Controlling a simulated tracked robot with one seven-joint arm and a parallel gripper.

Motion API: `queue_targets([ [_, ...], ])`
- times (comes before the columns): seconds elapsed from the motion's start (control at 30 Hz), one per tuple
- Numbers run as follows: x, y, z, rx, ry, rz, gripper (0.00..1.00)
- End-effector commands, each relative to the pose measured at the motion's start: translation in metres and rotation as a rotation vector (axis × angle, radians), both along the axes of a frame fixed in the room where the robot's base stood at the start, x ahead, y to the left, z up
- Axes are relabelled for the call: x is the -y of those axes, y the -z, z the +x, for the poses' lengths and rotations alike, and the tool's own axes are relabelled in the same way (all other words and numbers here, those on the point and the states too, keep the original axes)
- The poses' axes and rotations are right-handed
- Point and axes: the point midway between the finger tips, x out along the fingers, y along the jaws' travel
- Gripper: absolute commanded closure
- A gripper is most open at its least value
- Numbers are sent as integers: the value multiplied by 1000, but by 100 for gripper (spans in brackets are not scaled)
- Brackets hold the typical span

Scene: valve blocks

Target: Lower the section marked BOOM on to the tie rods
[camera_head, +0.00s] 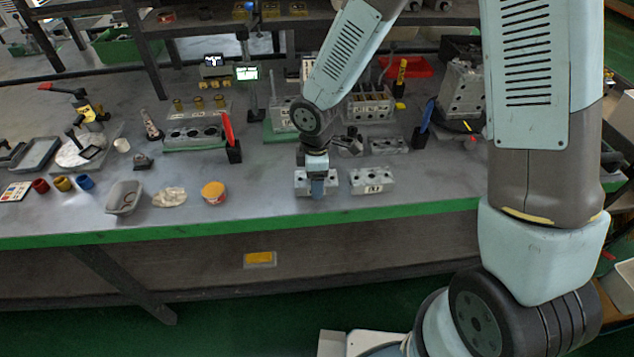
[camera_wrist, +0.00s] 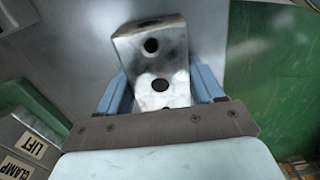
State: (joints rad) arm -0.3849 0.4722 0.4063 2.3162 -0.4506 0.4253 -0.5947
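My gripper (camera_head: 317,190) is low at the front of the bench, over a grey metal block (camera_head: 301,184) with a pale label that I cannot read. In the wrist view my gripper (camera_wrist: 162,92) has one blue finger on each side of the holed block (camera_wrist: 160,78). Little or no gap shows, and I cannot tell whether the fingers press on it. Labelled sections reading LIFT (camera_wrist: 32,145) and CLAMP (camera_wrist: 15,168) are at the lower left. I cannot make out the word BOOM. A stack of valve sections (camera_head: 370,106) stands farther back; tie rods are not clear.
A second labelled block (camera_head: 372,181) lies just right of my gripper. A red-handled tool (camera_head: 228,130) and a blue-handled tool (camera_head: 426,115) stand upright behind. The green bench edge (camera_head: 250,225) is close in front.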

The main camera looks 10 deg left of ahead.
Motion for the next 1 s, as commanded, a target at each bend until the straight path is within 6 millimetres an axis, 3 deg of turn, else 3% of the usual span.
queue_targets([
  [0.47, 0, 0, 0, 1, 0, 0, 83],
  [0.77, 0, -3, 1, 2, 0, 1, 84],
  [1.0, 0, -28, 2, 6, 2, 3, 84],
])
